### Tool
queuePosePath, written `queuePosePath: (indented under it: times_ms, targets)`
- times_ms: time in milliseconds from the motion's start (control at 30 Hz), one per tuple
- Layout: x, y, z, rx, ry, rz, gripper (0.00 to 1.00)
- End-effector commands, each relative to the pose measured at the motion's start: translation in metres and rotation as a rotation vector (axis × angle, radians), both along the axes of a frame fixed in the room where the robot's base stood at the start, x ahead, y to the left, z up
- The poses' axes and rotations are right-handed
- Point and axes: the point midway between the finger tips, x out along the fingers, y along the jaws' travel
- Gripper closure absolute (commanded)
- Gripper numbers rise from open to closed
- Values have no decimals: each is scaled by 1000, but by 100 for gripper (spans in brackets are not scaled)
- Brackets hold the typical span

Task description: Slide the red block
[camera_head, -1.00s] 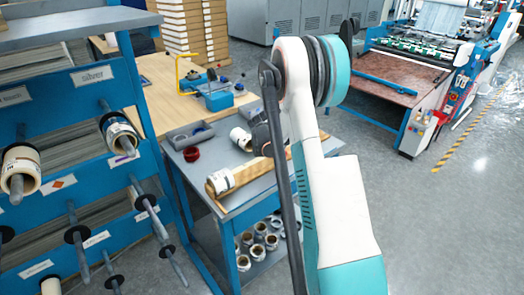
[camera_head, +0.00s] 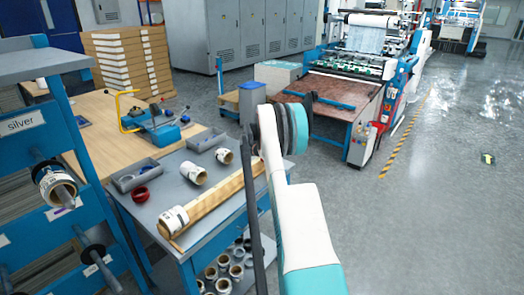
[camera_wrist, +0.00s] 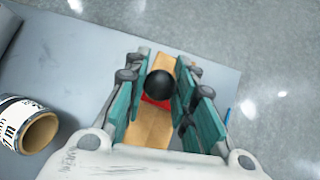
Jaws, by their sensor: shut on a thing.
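The red block (camera_wrist: 153,102) shows in the wrist view as a small red patch under a black ball knob (camera_wrist: 160,84). It sits across a wooden bar (camera_wrist: 150,128). My gripper (camera_wrist: 162,92) has its teal fingers on both sides of the knob and block, closed on them. How much of the block lies between the pads is hidden by the knob. In the head view the wooden bar (camera_head: 220,190) lies diagonally along the right side of the grey table (camera_head: 190,226). There the red block and my fingers are hidden behind my arm.
Two rolls (camera_head: 193,173) (camera_head: 224,156) and a red ring (camera_head: 140,194) are on the table. A blue rack with spindles (camera_head: 85,205) stands left.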

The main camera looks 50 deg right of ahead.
Motion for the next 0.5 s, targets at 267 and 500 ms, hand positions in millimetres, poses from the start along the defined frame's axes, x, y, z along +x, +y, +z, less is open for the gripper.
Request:
queuePosePath:
  times_ms: [267, 500]
  targets:
    - [0, -2, 1, -1, 0, 0, 100]
    - [0, -2, 0, 0, 0, 0, 54]
